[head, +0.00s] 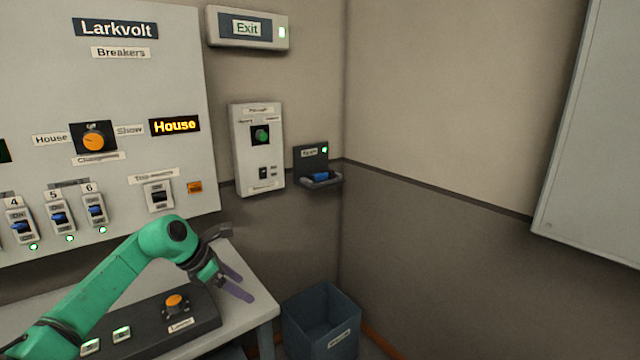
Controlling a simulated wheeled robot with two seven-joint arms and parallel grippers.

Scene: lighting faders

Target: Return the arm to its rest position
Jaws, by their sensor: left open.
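My left arm is green and comes in from the lower left, over a white table (248,296). My left gripper (245,282), with purple fingers, is open and empty above the table's right part. It points down and to the right, beside a dark console (205,325) with an orange knob (175,303). The gripper appears apart from the console and the wall panels. My right gripper is not in view.
A Larkvolt breaker panel (110,185) with switches and an orange House/Show knob (94,141) covers the left wall. A small control box (257,150) and a holder with a blue item (320,177) are right of it. A blue bin (322,318) stands by the table.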

